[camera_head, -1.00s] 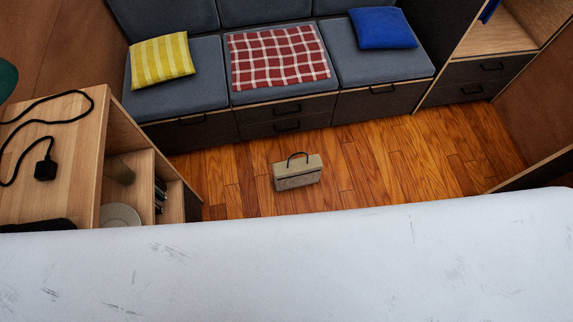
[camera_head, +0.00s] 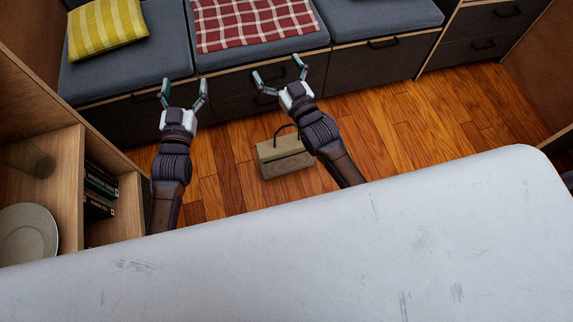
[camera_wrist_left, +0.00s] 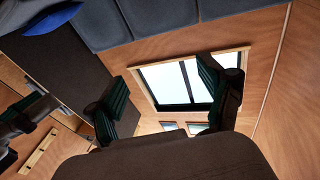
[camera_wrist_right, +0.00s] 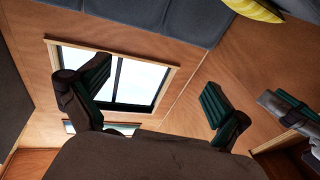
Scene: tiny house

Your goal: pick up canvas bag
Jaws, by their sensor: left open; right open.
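The canvas bag (camera_head: 284,158) is a small beige, boxy bag with a dark handle. It stands upright on the wooden floor in front of the bench, and my right arm covers a little of its right side. My left gripper (camera_head: 183,88) is open and empty, up and to the left of the bag in the head view. My right gripper (camera_head: 280,76) is open and empty, above the bag in the picture. The wrist views show the open fingers of the left gripper (camera_wrist_left: 170,98) and the right gripper (camera_wrist_right: 155,98), with nothing between them; the bag is in neither.
A grey cushioned bench (camera_head: 374,22) with drawers runs along the back. A wooden shelf unit (camera_head: 62,165) with books and a plate (camera_head: 28,232) stands at the left. A white surface (camera_head: 300,255) fills the foreground. The floor (camera_head: 430,120) right of the bag is clear.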

